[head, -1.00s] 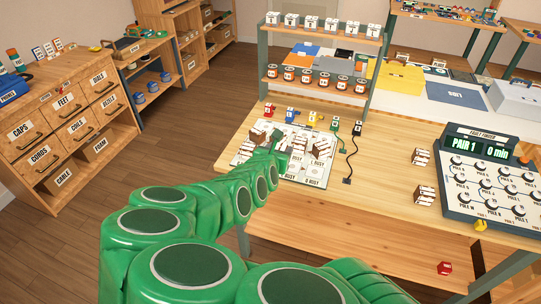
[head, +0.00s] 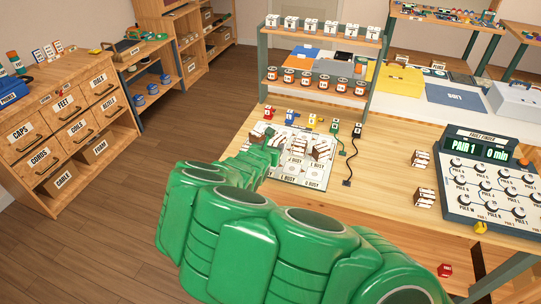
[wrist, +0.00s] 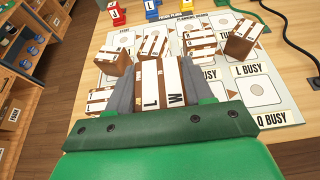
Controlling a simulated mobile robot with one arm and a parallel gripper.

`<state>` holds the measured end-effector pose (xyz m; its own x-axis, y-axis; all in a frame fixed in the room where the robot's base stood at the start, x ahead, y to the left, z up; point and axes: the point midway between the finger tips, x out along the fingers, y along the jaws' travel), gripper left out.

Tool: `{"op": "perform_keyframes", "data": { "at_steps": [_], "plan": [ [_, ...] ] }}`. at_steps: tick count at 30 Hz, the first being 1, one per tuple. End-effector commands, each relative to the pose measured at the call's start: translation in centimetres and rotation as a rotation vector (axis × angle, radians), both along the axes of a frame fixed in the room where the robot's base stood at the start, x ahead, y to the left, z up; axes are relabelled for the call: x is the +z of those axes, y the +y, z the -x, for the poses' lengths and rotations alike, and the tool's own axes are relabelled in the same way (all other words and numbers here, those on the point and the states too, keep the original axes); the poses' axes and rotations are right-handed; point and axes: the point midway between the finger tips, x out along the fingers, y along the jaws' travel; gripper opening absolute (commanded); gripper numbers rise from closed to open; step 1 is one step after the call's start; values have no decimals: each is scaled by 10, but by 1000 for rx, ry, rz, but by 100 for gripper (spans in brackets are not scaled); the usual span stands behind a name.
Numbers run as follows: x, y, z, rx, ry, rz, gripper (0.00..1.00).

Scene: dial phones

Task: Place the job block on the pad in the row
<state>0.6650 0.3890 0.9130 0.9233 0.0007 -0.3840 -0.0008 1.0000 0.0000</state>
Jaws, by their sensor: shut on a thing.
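My gripper (wrist: 156,88) is shut on a brown block (wrist: 150,102) with white label strips in the wrist view; letters on it look like L and W or M. The block is between the grey fingers, over the near side of a white board (wrist: 262,97) with printed pads. Whether it touches the board cannot be told. Several similar brown blocks (wrist: 241,40) are on the board around it. In the head view my gripper (head: 266,153) is at the left part of the board (head: 312,178), and the held block is not clear there.
Small lettered stands in red (wrist: 117,14), blue and yellow line the board's far edge. Dark cables (head: 350,165) lie right of it. Brown blocks (head: 422,159) and a fault finder console (head: 485,175) stand farther right. A two-tier rack (head: 318,82) rises behind.

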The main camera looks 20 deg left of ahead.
Motion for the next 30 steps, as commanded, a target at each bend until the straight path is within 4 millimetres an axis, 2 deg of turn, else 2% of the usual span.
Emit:
{"op": "perform_keyframes", "data": {
  "at_steps": [9,13,23,30],
  "plan": [
    [-26,11,-17,0,4,0,20],
    [-31,14,-22,0,-1,-2,20],
    [-38,16,-28,0,-1,-1,20],
    [-63,16,-28,-1,2,0,20]
  ]
}}
